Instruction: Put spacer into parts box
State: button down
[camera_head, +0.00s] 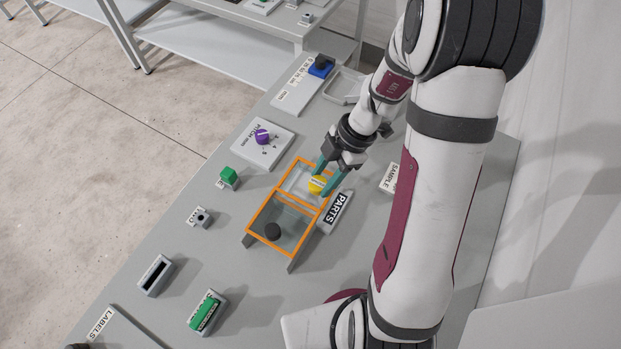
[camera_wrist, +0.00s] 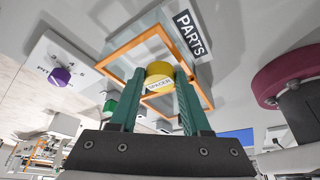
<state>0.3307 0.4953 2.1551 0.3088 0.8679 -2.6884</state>
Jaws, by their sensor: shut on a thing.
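The yellow spacer (camera_head: 316,185), a short round piece with a label, is between the teal fingers of my gripper (camera_head: 323,180). In the wrist view the spacer (camera_wrist: 160,70) is gripped at the fingertips, its label facing the camera. The parts box (camera_head: 263,209) has clear walls, orange edges and a PARTS sign on its right side. An orange-framed clear panel with a black knob (camera_head: 273,231) is at its near half. The far half looks open, and the spacer appears over it; its exact height above the rim cannot be told.
A white panel with a purple knob (camera_head: 262,137) lies up-left of the box. A green block (camera_head: 229,176) and small grey fixtures stand left. A SAMPLE sign (camera_head: 390,177) is at right. A green-topped block (camera_head: 206,313) is in front. Bare table separates them.

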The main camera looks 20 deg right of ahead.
aim_at(312, 187)
jog(key=shift+w+a+f, duration=0.3)
jog(key=shift+a+f, duration=0.05)
jog(key=shift+a, duration=0.15)
jog(key=shift+w+a+f, duration=0.3)
jog(key=shift+a, duration=0.15)
notch_tip(312, 187, down, 4)
jog(key=shift+w+a+f, duration=0.1)
jog(key=shift+f, duration=0.1)
jog(key=c, duration=0.6)
grip_release()
jog(key=shift+c, duration=0.2)
jog(key=s+a+v, duration=0.1)
jog(key=v, duration=1.2)
jog(key=s+a+r+m+h, duration=0.1)
jog(key=s+a+r+m, duration=0.2)
jog(key=s+m, duration=0.6)
jog(key=s+a+r+m+h, duration=0.1)
jog(key=s+a+r+m, duration=0.3)
jog(key=s+m, duration=0.5)
jog(key=r+m, duration=0.1)
jog(key=m, duration=0.6)
jog(key=shift+a+r+h, duration=0.2)
jog(key=shift+r+h, duration=0.15)
jog(key=shift+h, duration=0.05)
